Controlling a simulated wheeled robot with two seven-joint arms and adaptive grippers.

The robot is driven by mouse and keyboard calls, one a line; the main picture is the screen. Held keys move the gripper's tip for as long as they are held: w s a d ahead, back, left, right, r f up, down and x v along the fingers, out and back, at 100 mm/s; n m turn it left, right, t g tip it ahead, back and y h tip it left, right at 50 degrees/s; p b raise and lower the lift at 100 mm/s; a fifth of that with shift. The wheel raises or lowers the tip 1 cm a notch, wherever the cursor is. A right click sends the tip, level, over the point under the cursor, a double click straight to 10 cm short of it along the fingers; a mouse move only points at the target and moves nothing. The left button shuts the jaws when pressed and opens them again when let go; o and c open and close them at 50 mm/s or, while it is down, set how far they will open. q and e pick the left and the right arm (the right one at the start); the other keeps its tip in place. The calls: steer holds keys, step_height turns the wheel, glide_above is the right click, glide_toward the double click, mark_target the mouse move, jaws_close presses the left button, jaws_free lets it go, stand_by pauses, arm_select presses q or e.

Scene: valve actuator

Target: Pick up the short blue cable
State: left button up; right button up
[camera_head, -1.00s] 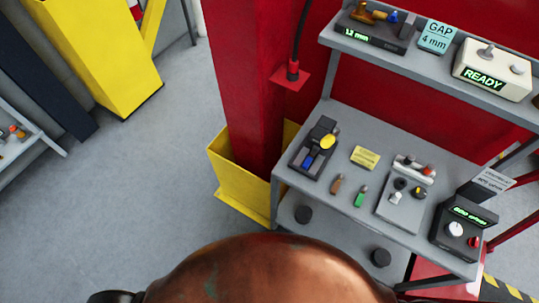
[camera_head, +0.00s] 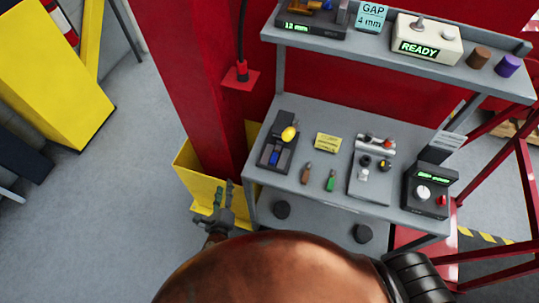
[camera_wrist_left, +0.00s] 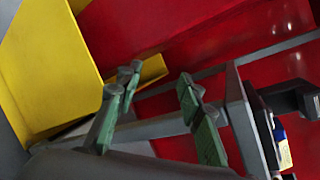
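A small blue piece (camera_head: 273,157), which looks like the short blue cable, lies in a black holder (camera_head: 266,161) with a yellow knob at the left end of the grey bench top (camera_head: 300,118). Its exact shape is too small to tell. My left gripper (camera_head: 223,193) is left of the bench, in front of the yellow post guard, apart from the holder. In the left wrist view its green-padded fingers (camera_wrist_left: 158,108) are spread with nothing between them. The holder's edge and a bit of blue (camera_wrist_left: 279,134) show at the right there. My right gripper is out of view.
A brown piece (camera_head: 306,173) and a green piece (camera_head: 330,181) lie right of the holder, below a yellow note (camera_head: 327,142). A switch plate (camera_head: 369,180) and a black dial box (camera_head: 429,188) stand farther right. The upper shelf (camera_head: 380,55) overhangs the back. A red post (camera_head: 200,90) stands left.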

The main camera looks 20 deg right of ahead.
arm_select(q)
steer(key=s+d+r+m+t+h, duration=0.15)
steer(key=d+r+m, duration=0.25)
steer(key=r, duration=0.7)
steer(key=m+h, duration=0.5)
steer(key=m, duration=0.4)
glide_toward(272, 163)
steer(key=w, duration=0.1)
steer(key=w+d, duration=0.1)
steer(key=w+g, duration=0.1)
steer(key=shift+w+d+r, duration=0.1)
steer(key=shift+d+r, duration=0.15)
steer(key=shift+r, duration=0.15)
steer(key=x, duration=0.7)
steer(key=shift+d, duration=0.15)
steer(key=shift+w+d, duration=0.15)
jaws_close()
